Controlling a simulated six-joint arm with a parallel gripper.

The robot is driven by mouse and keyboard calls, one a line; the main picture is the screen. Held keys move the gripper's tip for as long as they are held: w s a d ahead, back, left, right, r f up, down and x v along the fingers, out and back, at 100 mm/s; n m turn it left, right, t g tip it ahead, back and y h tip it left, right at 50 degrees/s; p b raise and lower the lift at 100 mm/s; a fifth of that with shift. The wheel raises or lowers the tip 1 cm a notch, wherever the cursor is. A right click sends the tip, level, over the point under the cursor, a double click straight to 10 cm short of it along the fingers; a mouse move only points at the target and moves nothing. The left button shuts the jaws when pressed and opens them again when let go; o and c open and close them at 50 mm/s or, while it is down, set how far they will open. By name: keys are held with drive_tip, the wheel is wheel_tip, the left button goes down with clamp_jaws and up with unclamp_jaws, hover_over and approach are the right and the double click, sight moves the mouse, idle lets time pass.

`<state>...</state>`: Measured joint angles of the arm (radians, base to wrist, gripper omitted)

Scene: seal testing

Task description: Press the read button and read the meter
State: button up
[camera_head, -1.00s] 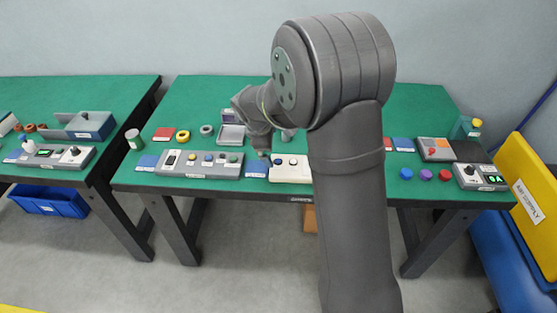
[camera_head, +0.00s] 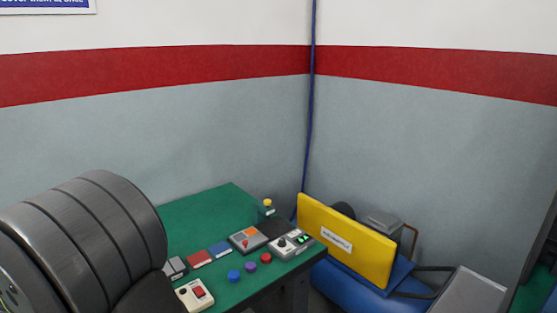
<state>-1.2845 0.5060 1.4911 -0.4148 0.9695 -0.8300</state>
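A light grey box (camera_head: 291,244) with a black knob and a small dark display with green marks, likely the meter, sits at the right front edge of the green table. The display is too small to read here, and no button on it can be told as the read button. A cream box (camera_head: 194,296) with a red button stands at the lower edge of the view, near my arm. My arm's large dark grey link fills the lower left. My gripper is out of view.
A grey and orange unit (camera_head: 248,239), a black pad, colored plates and blue, purple and red round pieces (camera_head: 250,267) lie on the green table (camera_head: 208,211). A yellow-topped bottle (camera_head: 267,207) stands behind. A yellow panel (camera_head: 346,240) and blue tank are at right.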

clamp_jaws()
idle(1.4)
